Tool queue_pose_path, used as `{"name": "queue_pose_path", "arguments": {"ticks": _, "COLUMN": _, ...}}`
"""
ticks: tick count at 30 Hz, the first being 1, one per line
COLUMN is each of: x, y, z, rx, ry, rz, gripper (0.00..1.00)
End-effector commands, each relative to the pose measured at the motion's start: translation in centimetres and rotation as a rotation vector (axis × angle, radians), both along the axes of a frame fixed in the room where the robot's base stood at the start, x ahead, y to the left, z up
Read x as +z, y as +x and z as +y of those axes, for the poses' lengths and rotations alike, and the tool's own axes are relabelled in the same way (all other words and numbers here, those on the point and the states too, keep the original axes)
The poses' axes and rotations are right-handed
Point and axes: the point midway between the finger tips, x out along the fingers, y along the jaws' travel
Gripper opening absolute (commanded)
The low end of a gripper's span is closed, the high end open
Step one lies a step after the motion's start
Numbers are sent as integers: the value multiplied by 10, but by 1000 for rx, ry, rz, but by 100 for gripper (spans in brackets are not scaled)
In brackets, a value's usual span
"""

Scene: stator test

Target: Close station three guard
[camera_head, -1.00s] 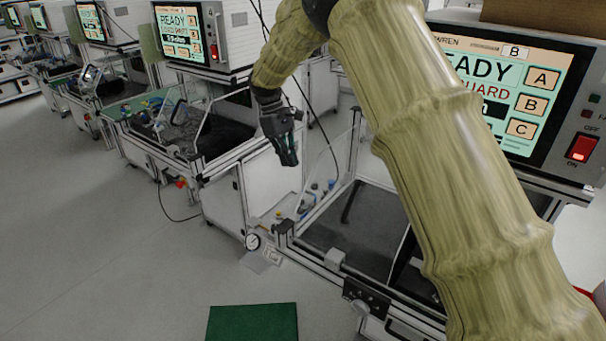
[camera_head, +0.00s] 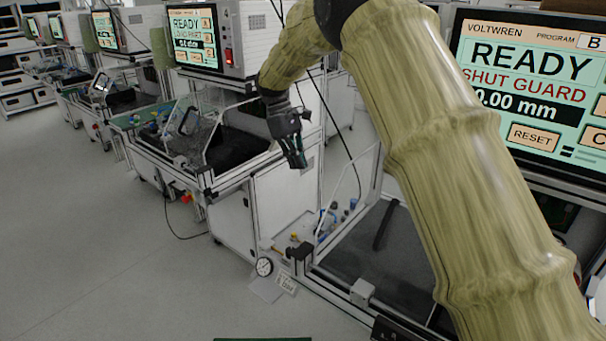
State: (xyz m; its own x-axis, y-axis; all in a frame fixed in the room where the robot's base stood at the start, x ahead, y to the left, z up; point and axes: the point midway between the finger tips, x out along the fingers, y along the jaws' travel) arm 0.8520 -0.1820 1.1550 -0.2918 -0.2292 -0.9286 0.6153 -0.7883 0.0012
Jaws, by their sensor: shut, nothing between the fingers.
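The nearest station's screen (camera_head: 530,85) reads READY, SHUT GUARD and 0.00 mm. Its clear, metal-framed guard panel (camera_head: 347,185) stands tilted up at the left side of its dark work bed (camera_head: 350,248), which is partly hidden by my arm. My gripper (camera_head: 298,160) is shut and empty, pointing down in the air, left of that panel in the picture. The neighbouring station's screen (camera_head: 194,38) reads READY with smaller lines below; its clear guard panel (camera_head: 222,120) is also tilted up. No station number is readable, so I cannot tell which is three.
More stations recede at left. Grey floor (camera_head: 100,270) is clear in front.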

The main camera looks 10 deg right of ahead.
Motion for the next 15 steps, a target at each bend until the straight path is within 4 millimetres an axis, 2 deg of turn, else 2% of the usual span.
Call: {"name": "queue_pose_path", "arguments": {"ticks": 15, "x": -75, "y": -26, "z": -21, "rx": -3, "ry": 0, "rz": 4, "gripper": 0}}
